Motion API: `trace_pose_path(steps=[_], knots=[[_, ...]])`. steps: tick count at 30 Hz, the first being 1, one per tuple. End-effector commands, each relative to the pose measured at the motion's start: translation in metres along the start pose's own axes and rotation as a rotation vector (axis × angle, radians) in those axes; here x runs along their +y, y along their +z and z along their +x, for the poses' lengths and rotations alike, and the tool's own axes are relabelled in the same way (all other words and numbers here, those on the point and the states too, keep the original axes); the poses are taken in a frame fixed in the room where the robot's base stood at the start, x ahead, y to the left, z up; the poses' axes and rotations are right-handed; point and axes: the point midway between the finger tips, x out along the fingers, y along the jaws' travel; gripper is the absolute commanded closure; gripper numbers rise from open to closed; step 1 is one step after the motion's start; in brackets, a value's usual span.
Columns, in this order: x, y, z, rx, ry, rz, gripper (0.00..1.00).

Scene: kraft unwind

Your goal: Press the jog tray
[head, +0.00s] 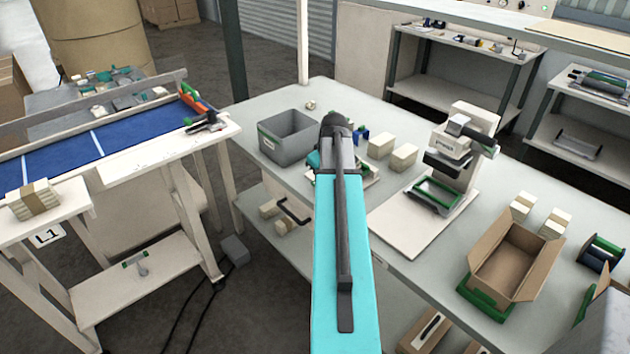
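A white bench press (465,148) stands on a pale board on the grey table, right of the middle. A dark tray with green edges (437,195) sits at its foot, below the dark press head (447,163). It may be the jog tray, but I cannot tell for sure. Another pale piece with green parts (371,173) lies partly hidden behind my arm. My teal arm rises through the middle of the view, left of the press. My gripper's fingers are hidden beyond the arm's dark end.
A grey bin (288,137) stands left of my arm. Pale blocks (404,157) lie between arm and press. An open cardboard box (508,262) and more pale blocks (522,206) are at right. A blue-topped conveyor (110,135) is at left. The pale board (405,225) has bare space in front.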

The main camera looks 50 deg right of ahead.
Motion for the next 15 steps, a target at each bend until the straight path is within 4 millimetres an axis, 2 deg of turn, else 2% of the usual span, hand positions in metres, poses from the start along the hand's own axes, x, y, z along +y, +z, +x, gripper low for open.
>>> trace_pose_path(steps=[4,15], knots=[[0.0023,0.0056,0.0103,0.0,0.004,0.006,1.0],[0.007,0.0122,0.0139,-0.008,0.003,0.016,1.0]])
